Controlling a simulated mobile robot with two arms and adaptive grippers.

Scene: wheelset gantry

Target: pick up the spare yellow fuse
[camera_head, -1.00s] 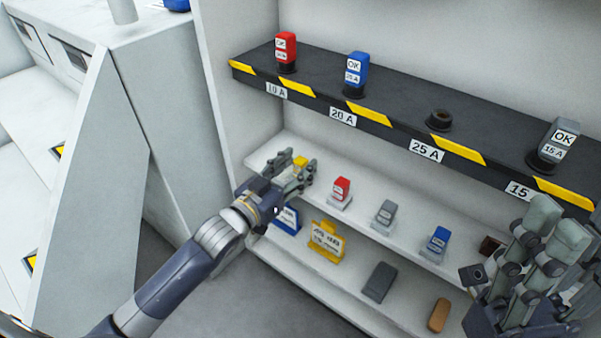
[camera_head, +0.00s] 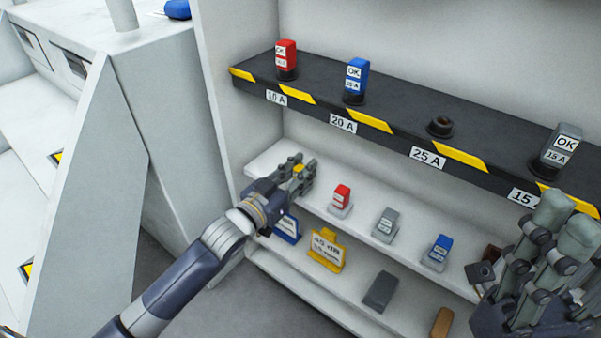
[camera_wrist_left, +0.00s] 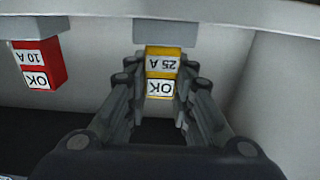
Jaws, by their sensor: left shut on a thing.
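The spare yellow fuse (camera_wrist_left: 163,65), labelled "25 A" and "OK", sits between the fingers of my left gripper (camera_wrist_left: 160,100) in the left wrist view. In the head view my left gripper (camera_head: 300,175) is at the left end of the middle shelf, and only a little yellow of the fuse (camera_head: 299,170) shows between its fingers. The gripper is shut on the fuse. My right gripper (camera_head: 540,255) is at the lower right of the head view, its fingers apart with nothing seen between them.
On the middle shelf (camera_head: 362,222) stand spare red (camera_head: 342,194), grey (camera_head: 385,221) and blue (camera_head: 439,249) fuses. The upper dark rack holds red (camera_head: 286,55), blue (camera_head: 355,78) and grey (camera_head: 560,150) fuses. The 25 A socket (camera_head: 439,126) is empty.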

